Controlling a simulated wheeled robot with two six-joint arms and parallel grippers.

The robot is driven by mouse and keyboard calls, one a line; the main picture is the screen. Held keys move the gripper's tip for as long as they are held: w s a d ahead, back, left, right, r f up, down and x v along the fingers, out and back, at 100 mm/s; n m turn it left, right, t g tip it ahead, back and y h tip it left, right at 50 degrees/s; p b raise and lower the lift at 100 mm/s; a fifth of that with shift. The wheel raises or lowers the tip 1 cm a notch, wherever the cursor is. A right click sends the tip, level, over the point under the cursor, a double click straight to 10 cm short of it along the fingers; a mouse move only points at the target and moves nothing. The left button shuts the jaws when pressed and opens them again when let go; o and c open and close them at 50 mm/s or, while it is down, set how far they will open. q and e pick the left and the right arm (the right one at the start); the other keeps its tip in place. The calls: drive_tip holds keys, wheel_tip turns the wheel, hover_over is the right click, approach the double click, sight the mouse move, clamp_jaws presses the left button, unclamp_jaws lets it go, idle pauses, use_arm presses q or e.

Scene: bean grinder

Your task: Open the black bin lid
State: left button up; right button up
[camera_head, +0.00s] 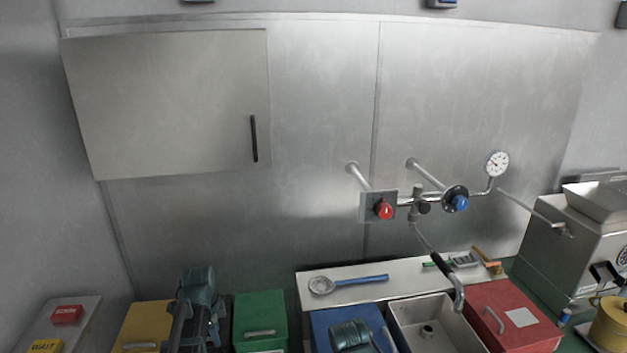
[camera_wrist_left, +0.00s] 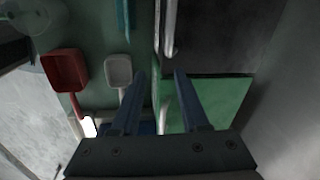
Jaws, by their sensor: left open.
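A black lid (camera_wrist_left: 215,35) fills the upper right of the left wrist view, with a pale bar handle (camera_wrist_left: 170,28) along its left edge. My left gripper (camera_wrist_left: 160,72) is open and empty, its two fingertips apart and pointing towards the handle's near end. I cannot tell how far above the lid they are. In the head view my left gripper (camera_head: 196,315) is over the gap between the yellow bin and the green bin, and it hides most of what lies there. The black lid looks shut. My right gripper is not seen, only part of my right arm.
A green bin (camera_head: 260,312) adjoins the black one; its lid (camera_wrist_left: 225,100) shows beneath my fingers. A yellow bin (camera_head: 140,325) is at left. A blue bin, a sink (camera_head: 400,312) and a red bin (camera_head: 520,315) lie to the right. Red (camera_wrist_left: 65,68) and white (camera_wrist_left: 118,70) scoops lie beside.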

use_arm(q)
drive_tip(key=s+d+f+n+b, duration=0.1)
drive_tip(key=s+d+n, duration=0.2)
drive_tip(key=s+d, duration=0.2)
drive_tip(key=s+d+f+n+g+b, duration=0.1)
drive_tip(key=s+d+f+n+b, duration=0.1)
drive_tip(key=s+d, duration=0.4)
drive_tip(key=s+d+f+n+g+y+b, duration=0.1)
drive_tip(key=s+d+n, duration=0.3)
drive_tip(key=d, duration=1)
drive_tip(key=shift+s+f+n+b, duration=0.3)
drive_tip(key=shift+s+f+n, duration=0.1)
drive_tip(key=shift+s+f, duration=0.4)
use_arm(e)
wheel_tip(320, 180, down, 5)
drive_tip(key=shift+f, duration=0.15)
use_arm(q)
drive_tip(key=shift+s+r, duration=0.1)
drive_tip(key=shift+r, duration=0.05)
